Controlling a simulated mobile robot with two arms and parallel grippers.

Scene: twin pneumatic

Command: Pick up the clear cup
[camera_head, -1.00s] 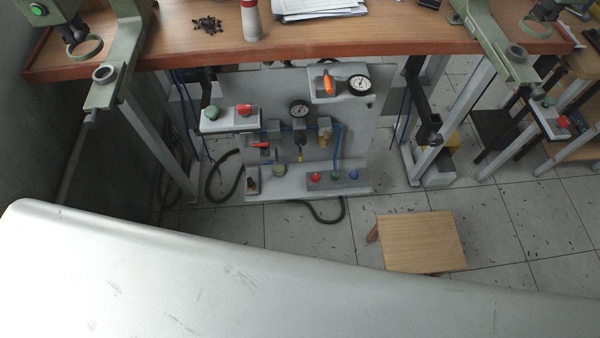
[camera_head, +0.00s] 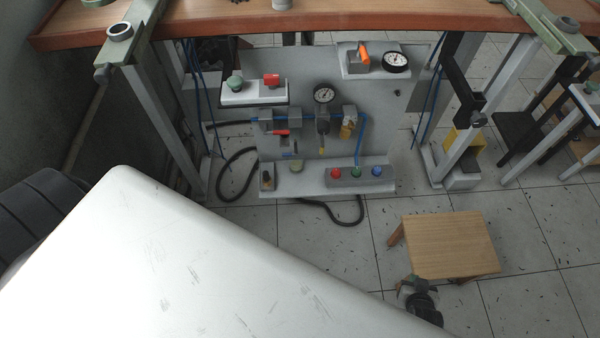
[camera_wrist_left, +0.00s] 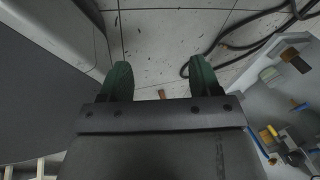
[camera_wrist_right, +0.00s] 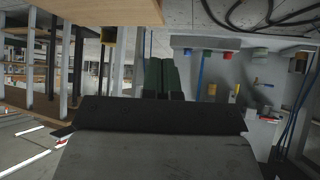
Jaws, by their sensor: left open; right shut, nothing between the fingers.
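I cannot make out a clear cup in any view. My right gripper (camera_head: 418,298) shows small and dark at the stool's front edge in the head view. In the right wrist view its two green fingers (camera_wrist_right: 160,78) are pressed together with nothing between them. My left gripper's green fingers (camera_wrist_left: 160,80) stand wide apart and empty above the tiled floor in the left wrist view. The pneumatic panel (camera_head: 225,120) stands under the bench, with a gauge (camera_head: 324,94), an amber-bottomed part (camera_head: 347,128) and red, green and blue buttons on its lower shelf (camera_head: 325,188).
The wooden bench (camera_head: 230,22) runs across the top, on grey legs. A wooden stool (camera_head: 450,245) stands at the lower right. A black hose (camera_head: 235,175) lies on the floor by the panel. Bare tiles (camera_head: 540,220) lie right of the stool.

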